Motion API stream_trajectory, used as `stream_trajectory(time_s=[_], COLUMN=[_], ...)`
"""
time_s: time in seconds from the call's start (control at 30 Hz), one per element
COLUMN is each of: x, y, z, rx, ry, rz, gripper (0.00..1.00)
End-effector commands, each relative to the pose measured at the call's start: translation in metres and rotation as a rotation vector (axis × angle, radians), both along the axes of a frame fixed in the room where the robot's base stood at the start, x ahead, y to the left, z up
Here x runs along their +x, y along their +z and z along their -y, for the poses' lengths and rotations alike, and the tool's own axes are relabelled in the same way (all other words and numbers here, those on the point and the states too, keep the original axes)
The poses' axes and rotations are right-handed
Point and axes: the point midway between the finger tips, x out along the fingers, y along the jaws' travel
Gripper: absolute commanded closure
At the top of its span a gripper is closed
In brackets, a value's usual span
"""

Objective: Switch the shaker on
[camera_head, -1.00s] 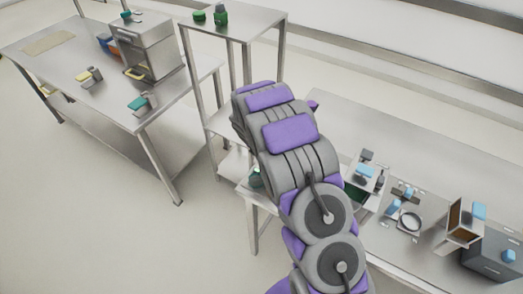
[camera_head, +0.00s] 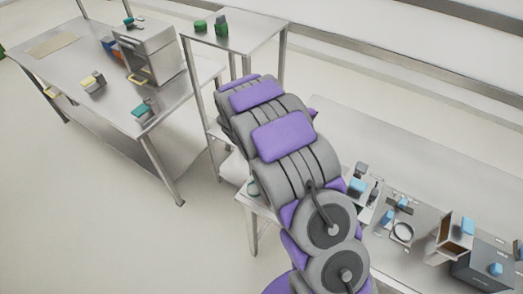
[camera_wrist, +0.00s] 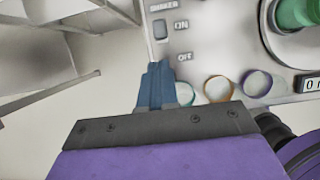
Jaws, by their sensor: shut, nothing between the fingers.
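A light metal control panel (camera_wrist: 205,45) fills the upper middle and right of the wrist view. It carries the printed words SHAKER, ON and OFF. A small grey-blue switch (camera_wrist: 160,27) sits under the SHAKER label and left of ON. My gripper (camera_wrist: 157,68) is shut and empty, its blue fingers together just below the switch, level with the OFF label. The fingers hide the panel's lower left part; I cannot tell whether the tips touch it. In the head view my arm hides the gripper and most of the panel's surroundings.
A green knob (camera_wrist: 297,13) and a display (camera_wrist: 311,83) are farther right. In the head view, a bench with instruments (camera_head: 432,205) stands right and a steel table (camera_head: 60,65) left.

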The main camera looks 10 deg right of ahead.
Motion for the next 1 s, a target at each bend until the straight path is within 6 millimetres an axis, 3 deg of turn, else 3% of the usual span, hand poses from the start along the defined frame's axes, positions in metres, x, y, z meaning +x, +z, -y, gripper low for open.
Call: stream_trajectory(time_s=[0.2,0.83,1.0], x=[-0.007,-0.008,-0.02], y=[0.014,0.014,0.033], z=[-0.005,-0.005,0.008], rx=[0.0,0.001,0.017], ry=[-0.001,-0.007,-0.133], rz=[0.0,0.001,0.022], gripper=[1.0,1.0,1.0])
